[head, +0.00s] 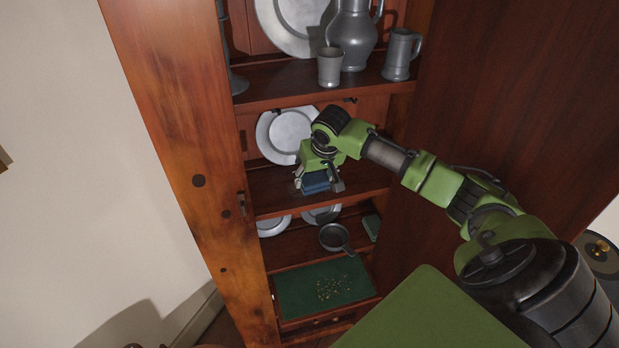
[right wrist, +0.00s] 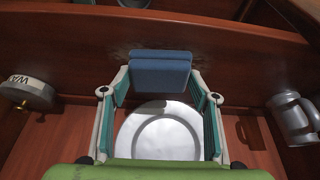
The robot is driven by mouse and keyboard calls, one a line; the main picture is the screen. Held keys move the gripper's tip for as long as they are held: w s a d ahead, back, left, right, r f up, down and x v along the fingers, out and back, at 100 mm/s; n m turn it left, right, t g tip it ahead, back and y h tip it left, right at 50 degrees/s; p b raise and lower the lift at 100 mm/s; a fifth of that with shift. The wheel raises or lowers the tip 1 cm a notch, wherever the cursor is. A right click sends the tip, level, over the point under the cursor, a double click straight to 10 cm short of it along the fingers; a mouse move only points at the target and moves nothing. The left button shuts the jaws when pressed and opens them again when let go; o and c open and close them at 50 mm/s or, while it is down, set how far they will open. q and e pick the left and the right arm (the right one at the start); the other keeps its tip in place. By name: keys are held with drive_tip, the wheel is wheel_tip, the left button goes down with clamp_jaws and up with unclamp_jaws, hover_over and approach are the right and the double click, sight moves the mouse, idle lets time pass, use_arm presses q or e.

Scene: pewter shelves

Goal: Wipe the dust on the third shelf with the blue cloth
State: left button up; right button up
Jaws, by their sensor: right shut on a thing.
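My right gripper (head: 318,176) reaches into the cabinet from the right, just over the shelf board (head: 268,192) with a pewter plate at its back. It is shut on the folded blue cloth (head: 315,185). In the right wrist view the cloth (right wrist: 160,72) sits between the fingertips, low at the board (right wrist: 70,62). I cannot tell for sure whether it touches the wood. Faint greyish specks show on the board around the cloth; most of that patch is hidden. My left gripper is not in view.
The pewter plate (head: 276,135) leans at the back, a tankard (right wrist: 293,118) and a labelled tin (right wrist: 28,92) stand to the sides. A pitcher (head: 353,38) and cups are above. A small pan (head: 334,238) is below, over a green-lined drawer (head: 290,290).

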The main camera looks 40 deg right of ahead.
drive_tip(key=shift+s+d, duration=0.3)
drive_tip(key=shift+d, duration=0.35)
drive_tip(key=shift+s+d, duration=0.25)
drive_tip(key=shift+d, duration=0.35)
drive_tip(key=shift+s+d, duration=0.3)
drive_tip(key=shift+d, duration=0.35)
drive_tip(key=shift+s+d+r, duration=0.1)
drive_tip(key=shift+s+d, duration=0.1)
drive_tip(key=shift+d, duration=0.8)
